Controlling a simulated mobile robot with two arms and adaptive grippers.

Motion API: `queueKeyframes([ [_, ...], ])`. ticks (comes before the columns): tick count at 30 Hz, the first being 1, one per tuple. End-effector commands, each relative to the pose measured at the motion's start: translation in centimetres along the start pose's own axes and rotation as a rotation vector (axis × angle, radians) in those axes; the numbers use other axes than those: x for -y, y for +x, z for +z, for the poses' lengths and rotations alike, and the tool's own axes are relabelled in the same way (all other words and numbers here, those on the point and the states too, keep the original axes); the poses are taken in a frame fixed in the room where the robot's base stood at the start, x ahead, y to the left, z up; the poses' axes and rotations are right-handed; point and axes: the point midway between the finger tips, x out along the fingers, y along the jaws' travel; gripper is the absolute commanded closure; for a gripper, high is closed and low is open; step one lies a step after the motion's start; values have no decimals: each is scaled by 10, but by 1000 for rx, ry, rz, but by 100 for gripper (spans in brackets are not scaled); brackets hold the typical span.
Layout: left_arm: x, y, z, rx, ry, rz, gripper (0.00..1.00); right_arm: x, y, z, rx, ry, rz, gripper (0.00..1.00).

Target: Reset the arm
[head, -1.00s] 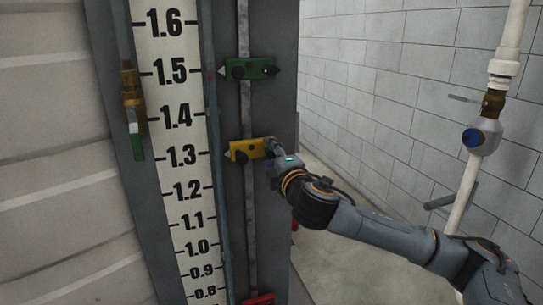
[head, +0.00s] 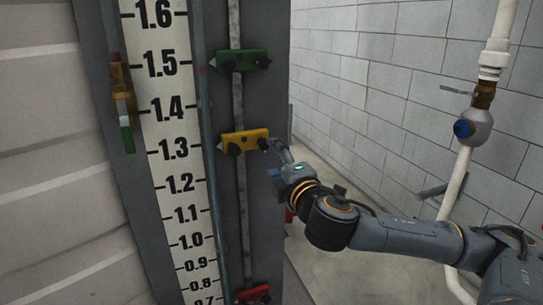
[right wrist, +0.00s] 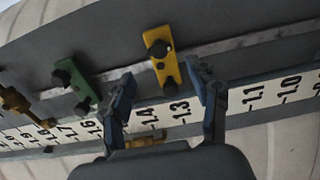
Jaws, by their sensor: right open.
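My right gripper (head: 274,158) is open, with nothing between its fingers, just right of the yellow pointer block (head: 243,141). The yellow block sits on the vertical rail, pointing left near the 1.3 mark of the white scale (head: 179,165). In the right wrist view my open fingers (right wrist: 162,78) are spread on either side of the yellow block (right wrist: 164,66), which lies ahead of them. My right arm comes in from the lower right. My left gripper is not in view.
A green pointer block (head: 243,61) is above near 1.5, and a red one (head: 254,294) is low near 0.7. A brass valve (head: 123,95) is left of the scale. A white pipe with a blue-capped valve (head: 474,127) stands at right by the block wall. Floor between is clear.

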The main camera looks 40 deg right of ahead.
Motion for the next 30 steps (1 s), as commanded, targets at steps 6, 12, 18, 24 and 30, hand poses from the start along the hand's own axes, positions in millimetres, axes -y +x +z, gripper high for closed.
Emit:
queueKeyframes([
  [6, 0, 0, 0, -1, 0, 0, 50, 0, 0, 0, 0, 1, 0, 40],
  [12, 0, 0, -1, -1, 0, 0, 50, 0, 0, 0, 0, 1, 0, 40],
  [18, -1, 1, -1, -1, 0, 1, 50, 17, 12, 3, 8, 30, -30, 40],
  [24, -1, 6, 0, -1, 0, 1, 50, 115, 62, 21, 58, 171, -185, 40],
  [30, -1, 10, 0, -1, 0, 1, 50, 264, 86, 43, 140, 345, -388, 40],
])
